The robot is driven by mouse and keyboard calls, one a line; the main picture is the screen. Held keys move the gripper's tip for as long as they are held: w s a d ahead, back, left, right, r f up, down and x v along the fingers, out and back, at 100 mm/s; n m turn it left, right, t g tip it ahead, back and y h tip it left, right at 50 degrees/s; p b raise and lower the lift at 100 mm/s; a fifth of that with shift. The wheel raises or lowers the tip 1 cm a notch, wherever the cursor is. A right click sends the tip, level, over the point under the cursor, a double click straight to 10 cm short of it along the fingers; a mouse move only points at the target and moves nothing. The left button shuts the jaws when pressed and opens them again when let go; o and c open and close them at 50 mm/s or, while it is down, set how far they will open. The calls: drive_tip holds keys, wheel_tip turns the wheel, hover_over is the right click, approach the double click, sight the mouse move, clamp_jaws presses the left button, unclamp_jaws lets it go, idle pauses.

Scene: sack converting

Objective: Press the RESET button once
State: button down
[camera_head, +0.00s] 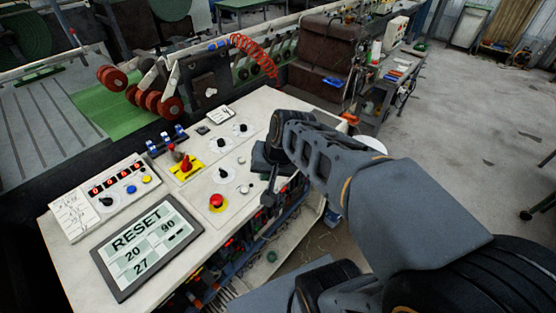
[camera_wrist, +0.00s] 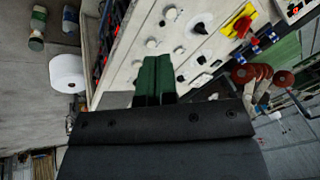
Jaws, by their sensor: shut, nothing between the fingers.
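The word RESET stands in large letters on a grey display (camera_head: 148,245) at the front left of the pale control panel (camera_head: 190,245) in the head view. I cannot read a RESET label on any button. Candidates include a blue button (camera_head: 131,190), a yellow button (camera_head: 146,179) and small white buttons (camera_head: 245,188), which also show in the wrist view (camera_wrist: 152,42). My gripper (camera_wrist: 156,58) is shut and empty, its green fingers together over the panel's edge area. In the head view it is at the panel's right side, its fingertips hard to make out.
A white roll (camera_wrist: 67,73) stands beyond the panel.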

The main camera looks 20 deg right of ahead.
drive_tip(key=w+d+f+m+t+y+p, duration=0.1)
drive_tip(key=w+d+f+m, duration=0.1)
drive_tip(key=w+d+m, duration=0.3)
drive_tip(key=w+d+f+m+t+y+p, duration=0.1)
drive_tip(key=w+d+m, duration=0.4)
drive_tip(key=w+m, duration=0.5)
drive_tip(key=shift+w+d+f+t+y, duration=0.4)
drive_tip(key=shift+w+f+t+y, duration=0.3)
drive_tip(key=shift+w, duration=0.1)
wheel_tip(320, 180, down, 9)
drive_tip(key=b, duration=0.7)
drive_tip(key=shift+f, duration=0.1)
idle(0.8)
drive_tip(key=shift+f+b, duration=0.25)
drive_tip(key=shift+b, duration=0.2)
